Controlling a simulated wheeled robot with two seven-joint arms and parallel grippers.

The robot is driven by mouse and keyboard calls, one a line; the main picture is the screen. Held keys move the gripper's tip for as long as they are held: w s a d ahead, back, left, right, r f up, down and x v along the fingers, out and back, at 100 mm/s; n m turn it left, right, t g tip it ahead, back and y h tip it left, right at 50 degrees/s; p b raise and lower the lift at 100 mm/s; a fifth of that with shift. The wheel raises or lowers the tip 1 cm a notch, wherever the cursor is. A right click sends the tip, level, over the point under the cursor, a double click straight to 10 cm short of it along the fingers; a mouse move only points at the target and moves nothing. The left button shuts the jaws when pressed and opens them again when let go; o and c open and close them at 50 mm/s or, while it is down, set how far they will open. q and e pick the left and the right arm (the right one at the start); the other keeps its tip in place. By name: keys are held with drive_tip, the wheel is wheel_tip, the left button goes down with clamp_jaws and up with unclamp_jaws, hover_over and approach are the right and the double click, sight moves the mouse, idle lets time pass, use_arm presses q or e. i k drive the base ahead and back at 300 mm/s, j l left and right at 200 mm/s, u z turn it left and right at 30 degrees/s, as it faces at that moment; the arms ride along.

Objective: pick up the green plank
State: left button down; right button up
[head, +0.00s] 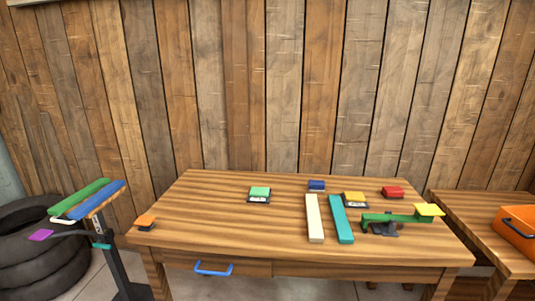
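A long green plank (80,197) lies at the far left on top of a dark stand, side by side with a blue plank (96,199). On the table, a teal plank (341,219) lies flat beside a cream plank (314,218), with a narrow gap between them. A green beam (390,218) with a yellow plate at its right end rests on a small grey support at the table's right. Neither of my grippers shows in the head view.
The wooden table (225,222) holds small blocks: green (260,192), blue (316,185), yellow (354,197), red (392,192), orange (146,220). Its left middle is clear. A blue drawer handle (213,269) sticks out in front. Black tyres (35,265) stand left; an orange crate (515,234) sits right.

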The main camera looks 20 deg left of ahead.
sight(75, 199)
drive_tip(key=u, duration=1.95)
drive_tip(key=i+j+z, duration=0.2)
drive_tip(key=i, duration=0.15)
drive_tip(key=i+j+z, duration=0.15)
drive_tip(key=i+j, duration=0.15)
drive_tip(key=i+j+z, duration=0.4)
drive_tip(key=i+j, duration=0.25)
drive_tip(key=i+j+z, duration=0.15)
drive_tip(key=i+j, duration=0.15)
drive_tip(key=j, duration=0.15)
drive_tip(key=i+j+z, duration=0.2)
drive_tip(key=j, duration=0.25)
drive_tip(key=i+j+z, duration=0.2)
drive_tip(key=j, duration=0.25)
drive_tip(key=i+j+z, duration=0.15)
drive_tip(key=j, duration=0.35)
drive_tip(key=i, duration=0.1)
